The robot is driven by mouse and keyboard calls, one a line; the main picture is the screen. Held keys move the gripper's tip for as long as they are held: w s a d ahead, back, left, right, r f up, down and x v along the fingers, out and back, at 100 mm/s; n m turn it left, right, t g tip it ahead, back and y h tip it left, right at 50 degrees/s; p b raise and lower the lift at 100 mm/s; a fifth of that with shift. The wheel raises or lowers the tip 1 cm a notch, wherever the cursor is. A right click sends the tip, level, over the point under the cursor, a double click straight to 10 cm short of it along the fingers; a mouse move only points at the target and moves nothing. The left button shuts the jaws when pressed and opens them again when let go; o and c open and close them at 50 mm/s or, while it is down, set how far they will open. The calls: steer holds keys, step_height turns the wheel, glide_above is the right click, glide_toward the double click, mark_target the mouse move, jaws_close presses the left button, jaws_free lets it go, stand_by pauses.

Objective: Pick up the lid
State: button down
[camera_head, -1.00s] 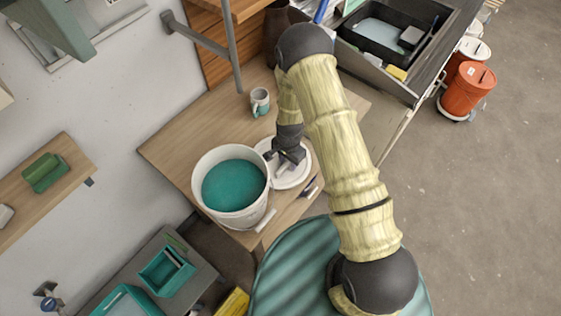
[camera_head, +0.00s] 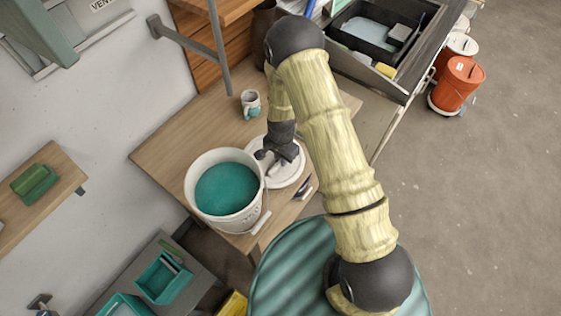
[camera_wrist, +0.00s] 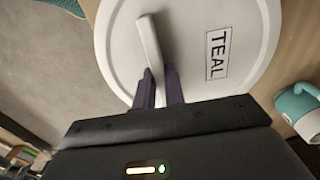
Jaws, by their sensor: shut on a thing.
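The lid (camera_head: 289,176) is a round white disc lying on the wooden table just right of the bucket. In the wrist view the lid (camera_wrist: 185,75) shows a "TEAL" label and a raised white bar handle (camera_wrist: 150,42). My gripper (camera_wrist: 160,85) has its dark fingers on either side of the handle's near end and is shut on it. In the head view my gripper (camera_head: 272,163) is over the lid, and my arm hides part of it. Whether the lid touches the table is hard to tell. The white bucket (camera_head: 197,208) stands open, filled with teal glaze (camera_head: 226,188).
A teal-and-white mug (camera_head: 251,104) stands behind the bucket on the table (camera_head: 190,130); it also shows in the wrist view (camera_wrist: 298,104). A small dark tool (camera_head: 302,187) lies right of the lid. A metal post (camera_head: 218,50) rises at the table's back.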

steer(key=shift+s+d+r+b, duration=0.2)
steer(key=shift+d+r+b, duration=0.1)
steer(key=shift+r+b, duration=0.45)
steer(key=s+d+b, duration=0.6)
steer(key=s+d, duration=0.5)
steer(key=d, duration=0.1)
steer(key=shift+s+d+r, duration=0.15)
steer(key=shift+s+d, duration=0.2)
steer(key=shift+s, duration=0.05)
steer(key=shift+w, duration=0.1)
